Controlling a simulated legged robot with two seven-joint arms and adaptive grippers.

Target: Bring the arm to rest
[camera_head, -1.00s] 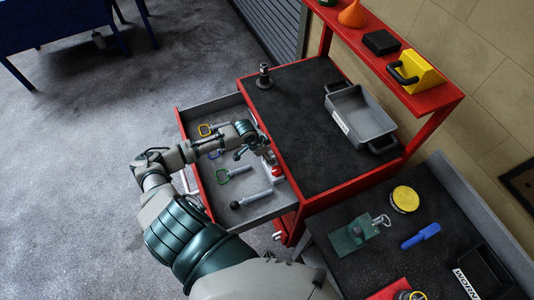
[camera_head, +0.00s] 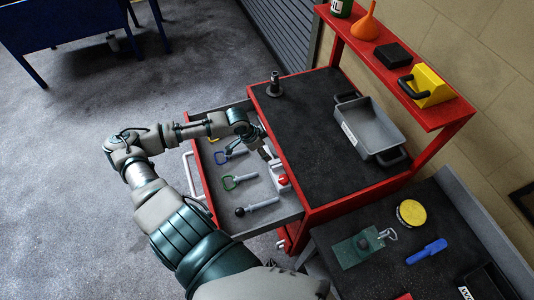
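My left arm comes in from the bottom edge and bends at the elbow over the floor on the left. Its forearm reaches right, over the open drawer (camera_head: 262,217) of the red trolley. My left gripper (camera_head: 247,149) is above the drawer, near the trolley's side, with its dark fingers spread apart and nothing visible between them. A grey box with a red button (camera_head: 283,180) sits in the drawer just below and right of the fingers. Whether the fingers touch anything is hard to tell. My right gripper is not in view.
The trolley top (camera_head: 305,125) carries a grey tray (camera_head: 367,131) and a dark fitting (camera_head: 275,86). A dark bench (camera_head: 395,280) stands lower right.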

